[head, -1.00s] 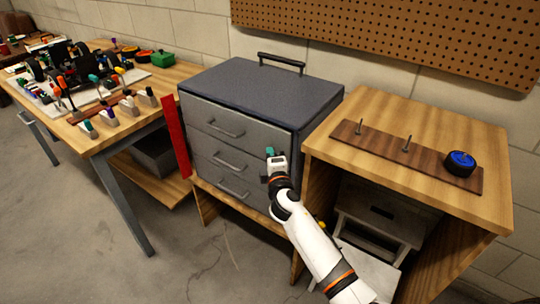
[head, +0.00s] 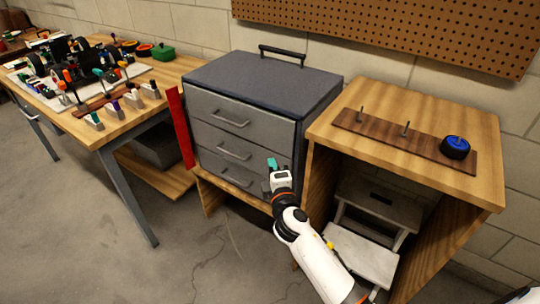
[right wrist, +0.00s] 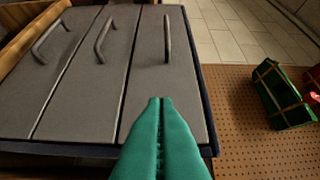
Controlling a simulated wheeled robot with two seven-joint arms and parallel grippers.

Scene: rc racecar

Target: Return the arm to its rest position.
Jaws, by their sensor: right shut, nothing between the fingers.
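My right gripper (head: 272,164) is in front of the grey tool chest (head: 215,105), near its lower right drawer front. In the right wrist view its green fingers (right wrist: 160,102) are pressed together with nothing between them, pointing toward the drawer fronts (right wrist: 155,50). All the drawers look shut. My right arm (head: 310,245) reaches up from the bottom of the head view. My left gripper is not in view.
A workbench (head: 165,85) with a car and several tools stands at left. A wooden cabinet (head: 480,135) at right carries a peg board (head: 380,128) with a blue-hubbed wheel (head: 455,147). A step stool (head: 365,255) stands inside it. Floor in front is clear.

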